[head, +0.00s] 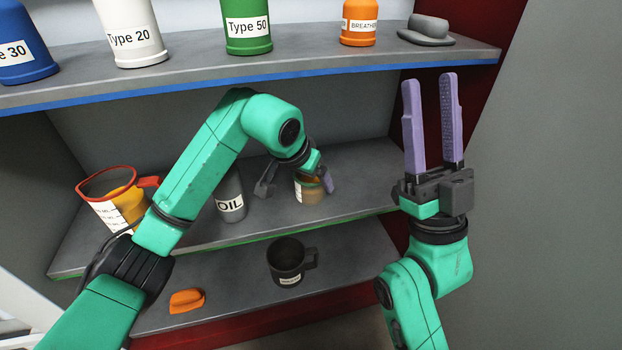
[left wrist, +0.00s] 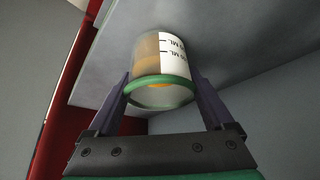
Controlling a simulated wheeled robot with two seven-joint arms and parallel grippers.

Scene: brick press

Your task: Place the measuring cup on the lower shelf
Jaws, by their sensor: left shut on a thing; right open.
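A small measuring cup with brown contents and a white label (head: 309,195) is at the middle shelf, right of centre. In the left wrist view the cup (left wrist: 150,60) shows ML marks and a green rim facing the camera. My left gripper (left wrist: 161,82) is shut on it, with one finger on each side. I cannot tell whether its base touches the shelf. In the head view my left forearm and wrist partly cover the middle shelf. My right gripper (head: 433,125) is open and empty, pointing up right of the shelves. The lower shelf (head: 235,301) is below.
The lower shelf holds a dark mug (head: 288,262) and an orange object (head: 186,300), with bare room between them. The middle shelf holds a red-rimmed measuring cup (head: 108,212) and an OIL bottle (head: 231,200). Labelled containers and a grey hat (head: 428,29) stand on the upper shelf.

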